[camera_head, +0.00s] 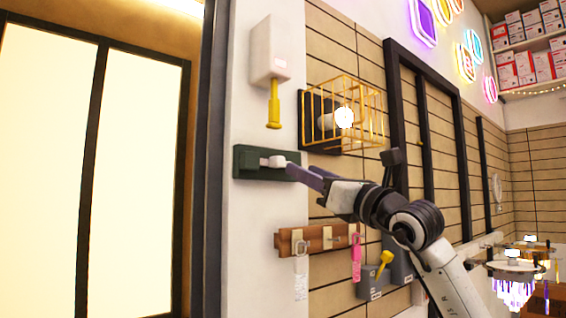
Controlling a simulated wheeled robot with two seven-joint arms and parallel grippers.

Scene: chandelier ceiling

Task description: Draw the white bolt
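The white bolt (272,161) is a small pale piece on a dark green plate (246,165) fixed to the white wall left of centre. My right arm reaches in from the lower right. Its purple-grey gripper (296,170) is at the right end of the plate, with its fingertips close to or touching the bolt. I cannot tell whether the fingers are closed around it. The gripper and wrist hide the right end of the plate. My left gripper is not in view.
Above the plate hang a white box with a yellow handle (273,105) and a yellow wire cage (362,110) around a lit bulb. Below it is a wooden rack (315,239) with hanging tags. A dark post (211,150) stands to the left.

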